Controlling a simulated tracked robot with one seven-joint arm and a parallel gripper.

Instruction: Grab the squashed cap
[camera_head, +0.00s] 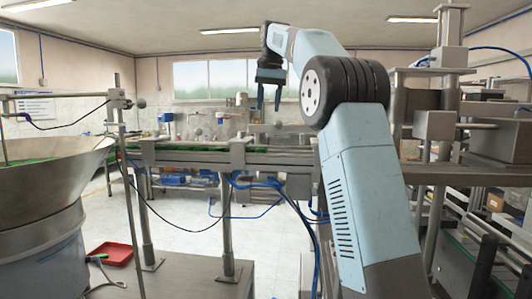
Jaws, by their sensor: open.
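I cannot make out the squashed cap anywhere in this view. My gripper (269,102) hangs from my raised arm near the upper middle of the head view. Its dark fingers point down and stand apart with a gap between them, and I see nothing held there. In the picture, it shows above the line of the conveyor (190,157); I cannot tell its depth from it. Small items on the conveyor are too small to tell apart.
A large metal feeder bowl (50,170) stands at the left on a drum-like base. A red tray (112,252) sits low beside it. Blue cables and metal posts hang and stand under the conveyor. Metal machinery (440,125) fills the right side. Open floor shows below the conveyor.

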